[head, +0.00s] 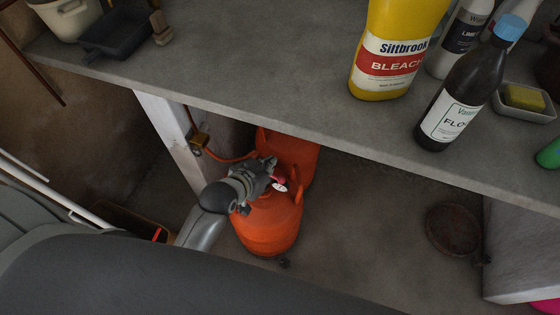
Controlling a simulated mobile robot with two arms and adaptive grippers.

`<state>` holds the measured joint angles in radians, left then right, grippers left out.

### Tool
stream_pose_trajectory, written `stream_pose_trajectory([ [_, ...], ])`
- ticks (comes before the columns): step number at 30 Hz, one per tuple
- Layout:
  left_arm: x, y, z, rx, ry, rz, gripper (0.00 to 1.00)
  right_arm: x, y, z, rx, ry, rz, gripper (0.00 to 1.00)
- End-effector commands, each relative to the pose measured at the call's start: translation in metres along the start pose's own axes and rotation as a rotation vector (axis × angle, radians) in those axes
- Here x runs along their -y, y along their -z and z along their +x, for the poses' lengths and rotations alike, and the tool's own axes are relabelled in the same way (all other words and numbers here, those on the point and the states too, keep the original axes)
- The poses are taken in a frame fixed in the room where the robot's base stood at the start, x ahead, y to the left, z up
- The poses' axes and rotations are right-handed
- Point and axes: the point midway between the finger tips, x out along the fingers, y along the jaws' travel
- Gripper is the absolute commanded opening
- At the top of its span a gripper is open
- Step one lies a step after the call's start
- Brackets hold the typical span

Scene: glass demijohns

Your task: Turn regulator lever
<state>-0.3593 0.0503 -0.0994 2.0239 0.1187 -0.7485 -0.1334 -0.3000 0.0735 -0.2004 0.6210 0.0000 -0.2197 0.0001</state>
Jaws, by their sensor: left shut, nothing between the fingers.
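An orange gas cylinder (268,232) stands on the floor under the grey shelf. A regulator with a small white dial (280,186) and a red part (278,178) shows at its top. My left gripper (272,170) is at the regulator, with its fingers shut and nothing between them. The gripper and wrist hide much of the regulator, and I cannot tell whether the fingers touch the lever. My right gripper is not in view.
A second orange cylinder (292,152) stands behind the first. An orange hose (228,158) runs to a brass fitting (199,140) by the white post (172,140). A yellow bleach bottle (392,85) and a dark bottle (465,95) stand on the shelf (290,75) above. Floor to the right is clear up to a rusty round object (453,230).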

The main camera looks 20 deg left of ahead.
Motion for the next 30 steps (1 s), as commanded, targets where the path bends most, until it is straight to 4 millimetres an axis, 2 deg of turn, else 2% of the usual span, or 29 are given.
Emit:
stream_pose_trajectory([
  [4, 0.000, 0.004, 0.004, -0.007, 0.000, 0.000, 0.00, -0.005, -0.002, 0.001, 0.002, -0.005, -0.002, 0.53],
  [8, 0.000, 0.005, 0.019, -0.008, 0.000, -0.001, 0.00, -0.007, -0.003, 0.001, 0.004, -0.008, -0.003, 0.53],
  [24, 0.000, 0.005, 0.101, -0.007, -0.001, 0.000, 0.00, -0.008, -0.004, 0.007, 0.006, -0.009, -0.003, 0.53],
  [27, 0.000, -0.014, 0.091, -0.002, -0.001, -0.001, 0.00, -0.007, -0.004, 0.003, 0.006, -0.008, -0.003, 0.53],
  [30, 0.000, -0.025, 0.088, -0.004, 0.000, 0.001, 0.00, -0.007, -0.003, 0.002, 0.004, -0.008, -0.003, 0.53],
])
